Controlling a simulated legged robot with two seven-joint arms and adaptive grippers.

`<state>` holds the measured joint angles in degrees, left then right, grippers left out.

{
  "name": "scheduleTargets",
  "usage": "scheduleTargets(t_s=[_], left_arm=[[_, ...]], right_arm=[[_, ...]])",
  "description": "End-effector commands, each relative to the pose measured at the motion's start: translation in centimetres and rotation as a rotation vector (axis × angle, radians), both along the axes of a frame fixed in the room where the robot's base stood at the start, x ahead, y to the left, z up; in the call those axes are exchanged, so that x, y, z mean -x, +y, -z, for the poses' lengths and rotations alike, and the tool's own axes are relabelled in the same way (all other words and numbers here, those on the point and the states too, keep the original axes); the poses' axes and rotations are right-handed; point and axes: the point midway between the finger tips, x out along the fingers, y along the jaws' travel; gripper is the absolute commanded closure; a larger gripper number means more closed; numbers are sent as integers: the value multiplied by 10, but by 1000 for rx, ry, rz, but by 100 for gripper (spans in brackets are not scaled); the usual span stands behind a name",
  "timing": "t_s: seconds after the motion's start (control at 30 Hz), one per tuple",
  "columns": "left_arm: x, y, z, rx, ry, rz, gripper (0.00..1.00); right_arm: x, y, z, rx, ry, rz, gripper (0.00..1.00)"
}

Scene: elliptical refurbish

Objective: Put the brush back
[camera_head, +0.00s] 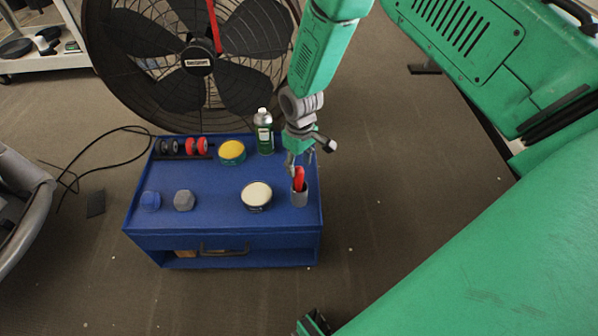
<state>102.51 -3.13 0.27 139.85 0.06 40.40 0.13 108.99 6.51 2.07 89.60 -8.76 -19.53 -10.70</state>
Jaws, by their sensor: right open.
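A red brush handle (300,177) sticks up out of a small grey cup (300,198), near the right edge of the blue cart top. The brush's lower end is hidden inside the cup. My right gripper (299,161) is open, directly above and around the top of the red handle. I cannot tell whether its fingers touch the handle. My left gripper does not show clearly in this view.
The blue cart (222,205) holds a spray can (264,132), a yellow-lidded tin (232,152), a cream-topped tin (257,195), red and black rollers (195,146), and blue and grey lumps. A big fan (197,62) stands behind. Large green panels (500,250) fill the right.

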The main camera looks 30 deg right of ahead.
Motion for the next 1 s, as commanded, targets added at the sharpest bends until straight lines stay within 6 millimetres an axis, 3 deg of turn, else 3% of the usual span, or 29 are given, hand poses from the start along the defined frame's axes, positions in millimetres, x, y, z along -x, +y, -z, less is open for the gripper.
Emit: scheduleTargets(t_s=[0.1, 0.3, 0.47, 0.57, 0.67, 0.8, 0.9, 1.0], left_arm=[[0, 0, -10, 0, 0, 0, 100], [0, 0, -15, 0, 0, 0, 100], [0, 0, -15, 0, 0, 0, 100], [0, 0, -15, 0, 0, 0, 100], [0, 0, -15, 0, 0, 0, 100], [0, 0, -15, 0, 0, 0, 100], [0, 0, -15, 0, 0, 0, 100], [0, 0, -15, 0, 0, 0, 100]], right_arm=[[0, -1, -26, -1, 0, 1, 58], [0, -2, -47, -1, 0, 1, 58], [1, -2, -50, -1, 2, 1, 58], [12, 2, -41, -4, 6, 5, 58], [52, 15, -16, -12, 10, 22, 58], [145, 33, 18, -17, 2, 76, 58], [210, 38, 24, -9, -12, 119, 58], [260, 38, 18, 4, -26, 153, 58]])
